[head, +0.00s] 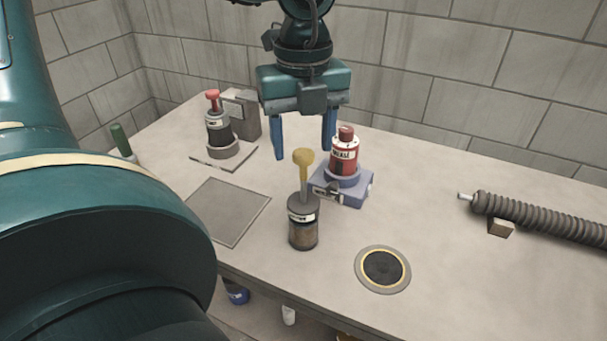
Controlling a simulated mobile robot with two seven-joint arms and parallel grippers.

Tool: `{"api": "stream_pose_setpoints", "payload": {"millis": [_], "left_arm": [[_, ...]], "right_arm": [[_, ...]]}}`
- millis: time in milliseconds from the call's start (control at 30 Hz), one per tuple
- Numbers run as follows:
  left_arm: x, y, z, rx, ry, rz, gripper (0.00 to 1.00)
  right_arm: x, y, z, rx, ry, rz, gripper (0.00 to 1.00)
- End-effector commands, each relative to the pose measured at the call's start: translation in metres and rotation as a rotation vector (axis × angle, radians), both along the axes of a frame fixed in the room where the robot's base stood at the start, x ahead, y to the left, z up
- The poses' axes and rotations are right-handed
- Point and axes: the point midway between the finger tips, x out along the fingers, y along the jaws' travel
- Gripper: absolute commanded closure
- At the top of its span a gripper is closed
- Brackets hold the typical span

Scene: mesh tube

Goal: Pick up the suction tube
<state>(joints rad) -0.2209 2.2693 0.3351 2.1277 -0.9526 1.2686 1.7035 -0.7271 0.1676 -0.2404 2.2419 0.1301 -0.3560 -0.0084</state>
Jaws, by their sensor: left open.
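A tube with a yellow bulb top (303,160) stands upright in a dark-capped, labelled brown jar (303,233) near the table's middle front. It looks like the suction tube. My left gripper (303,153) points down from the top middle of the head view, its two blue fingers apart and empty. In the picture its fingertips lie on either side of the yellow bulb, but the gripper appears to be farther back and apart from it. The tube's lower end is hidden in the jar. My right gripper is not in view.
A red bottle (344,157) on a blue-grey stand (350,194) is close behind the jar's right. A black, red-topped bottle (218,130) stands at back left. A flat grey plate (228,211), a round dark disc (383,269) and a ribbed hose (540,218) lie on the table (440,230).

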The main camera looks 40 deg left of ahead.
Motion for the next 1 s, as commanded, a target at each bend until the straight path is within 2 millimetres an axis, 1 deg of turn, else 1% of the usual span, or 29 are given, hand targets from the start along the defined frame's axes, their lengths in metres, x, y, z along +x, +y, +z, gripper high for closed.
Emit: {"api": "stream_pose_setpoints", "payload": {"millis": [167, 400, 533, 733, 1000], "left_arm": [[-0.001, -0.001, -0.014, -0.002, 0.003, -0.001, 0.44], [-0.004, -0.003, -0.049, -0.002, 0.003, -0.001, 0.44], [-0.003, -0.003, -0.056, -0.002, 0.001, 0.0, 0.44], [-0.003, -0.003, -0.056, -0.001, 0.0, 0.0, 0.44], [-0.003, -0.003, -0.055, -0.001, 0.0, 0.0, 0.66]], "right_arm": [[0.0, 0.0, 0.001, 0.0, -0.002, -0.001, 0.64], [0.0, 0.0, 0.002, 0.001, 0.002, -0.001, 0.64], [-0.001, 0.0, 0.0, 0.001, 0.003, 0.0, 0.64], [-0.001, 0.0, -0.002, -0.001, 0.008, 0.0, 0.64], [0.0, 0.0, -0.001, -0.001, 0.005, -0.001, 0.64]]}}
